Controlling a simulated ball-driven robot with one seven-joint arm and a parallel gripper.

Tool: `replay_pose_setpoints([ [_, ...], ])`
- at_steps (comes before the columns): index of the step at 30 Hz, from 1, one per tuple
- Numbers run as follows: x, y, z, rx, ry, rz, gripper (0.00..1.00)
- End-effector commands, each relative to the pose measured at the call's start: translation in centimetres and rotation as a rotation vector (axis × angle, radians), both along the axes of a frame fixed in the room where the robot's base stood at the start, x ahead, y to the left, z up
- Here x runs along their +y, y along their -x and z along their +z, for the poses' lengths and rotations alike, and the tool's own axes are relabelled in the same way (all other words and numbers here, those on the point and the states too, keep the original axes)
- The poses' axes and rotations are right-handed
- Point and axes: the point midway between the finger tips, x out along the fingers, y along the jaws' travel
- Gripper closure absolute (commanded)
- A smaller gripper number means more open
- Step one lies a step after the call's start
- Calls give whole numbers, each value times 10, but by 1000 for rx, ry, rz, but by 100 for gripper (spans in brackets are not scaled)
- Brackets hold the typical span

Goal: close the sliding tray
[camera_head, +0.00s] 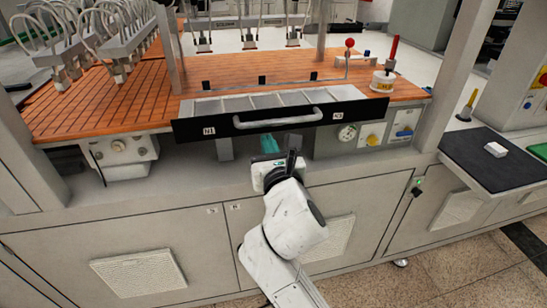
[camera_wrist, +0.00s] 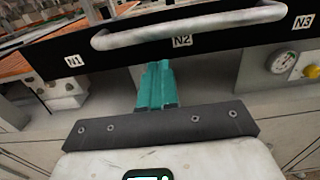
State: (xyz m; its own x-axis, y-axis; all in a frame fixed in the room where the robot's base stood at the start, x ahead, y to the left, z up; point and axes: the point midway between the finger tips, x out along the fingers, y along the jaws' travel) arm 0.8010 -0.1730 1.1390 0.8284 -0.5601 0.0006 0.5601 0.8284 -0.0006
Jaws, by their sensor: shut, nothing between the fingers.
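The sliding tray (camera_head: 185,131) has a black front panel with N1 and N3 labels and a pale curved handle (camera_head: 278,120). It stands out from the machine below the orange slatted table, with its grey divided inside showing behind the front. In the wrist view the tray front (camera_wrist: 225,50) and the handle (camera_wrist: 190,32) fill the top, with labels N1, N2 and N3. My gripper (camera_head: 270,145) is below the tray front, under the handle. Its teal fingers (camera_wrist: 156,84) are shut together with nothing between them. I cannot tell whether they touch the panel.
The orange slatted table (camera_head: 105,98) lies behind and left. A gauge (camera_head: 347,133) and yellow and blue switches sit right under the tray. A red-knobbed lever (camera_head: 349,44) stands behind. A dark side shelf (camera_head: 490,158) juts out at right. Cabinet doors (camera_head: 110,240) are below.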

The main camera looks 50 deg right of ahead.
Motion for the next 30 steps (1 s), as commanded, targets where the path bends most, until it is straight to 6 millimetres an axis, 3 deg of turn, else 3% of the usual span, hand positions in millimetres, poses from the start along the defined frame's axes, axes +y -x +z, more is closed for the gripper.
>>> replay_pose_setpoints([
  [6, -12, -18, 0, 0, 0, 0, 100],
  [22, -18, -27, 2, 0, 0, -1, 100],
  [30, -47, -70, 4, 1, -1, -1, 100],
])
